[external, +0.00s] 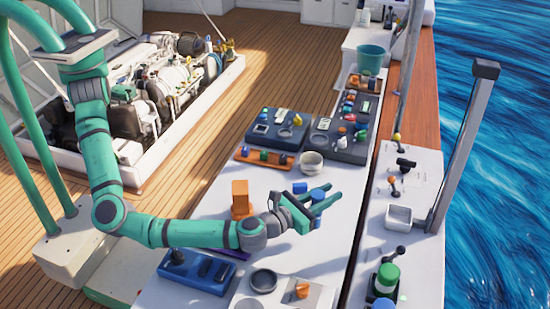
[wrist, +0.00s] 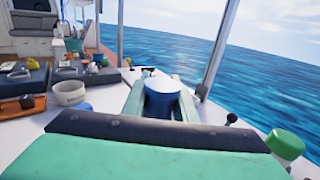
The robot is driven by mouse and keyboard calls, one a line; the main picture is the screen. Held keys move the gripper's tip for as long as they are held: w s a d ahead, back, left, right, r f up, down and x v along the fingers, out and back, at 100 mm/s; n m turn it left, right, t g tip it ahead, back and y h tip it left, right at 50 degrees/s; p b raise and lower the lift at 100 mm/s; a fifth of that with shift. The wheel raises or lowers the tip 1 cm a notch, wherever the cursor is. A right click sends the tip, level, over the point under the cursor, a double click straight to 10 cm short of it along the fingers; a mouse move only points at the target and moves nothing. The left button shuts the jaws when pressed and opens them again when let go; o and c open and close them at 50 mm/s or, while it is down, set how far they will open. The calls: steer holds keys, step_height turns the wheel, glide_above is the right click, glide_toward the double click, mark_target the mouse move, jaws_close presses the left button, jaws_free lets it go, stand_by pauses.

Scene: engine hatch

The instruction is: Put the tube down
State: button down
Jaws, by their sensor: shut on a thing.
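The tube is a short blue cylinder (wrist: 162,102) with a pale blue top, upright between the fingers in the wrist view. It also shows as a small blue shape (external: 317,194) in the external view. My gripper (external: 322,201) is shut on it, with a green finger on each side; the fingers show in the wrist view too (wrist: 160,100). The gripper is over the white bench top (external: 333,222). The tube's lower end is hidden, so I cannot tell whether it touches the bench.
A second blue piece (external: 299,188) is close to my gripper's left. A white bowl (external: 311,163) and an orange block (external: 240,197) stand nearby. Dark trays (external: 262,142) with small parts lie farther back. A green-capped jar (external: 387,278) is at front right. Bench right of the gripper is clear.

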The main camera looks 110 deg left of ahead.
steer(key=shift+w+f, duration=0.35)
steer(key=shift+f, duration=0.55)
steer(key=shift+w+f, duration=0.3)
steer(key=shift+f, duration=0.65)
steer(key=shift+w+f, duration=0.35)
steer(key=shift+f, duration=0.55)
steer(key=shift+f, duration=0.1)
steer(key=c, duration=1.4)
jaws_free()
steer(key=shift+s+d+r, duration=0.25)
steer(key=shift+s+d, duration=0.25)
steer(key=shift+d, duration=0.15)
steer(key=shift+s+d+r, duration=0.25)
steer(key=shift+s+d, duration=0.2)
steer(key=shift+d, duration=0.15)
step_height(320, 180, up, 6)
glide_above(319, 216)
steer(key=x, duration=0.2)
steer(key=shift+a+r, duration=0.1)
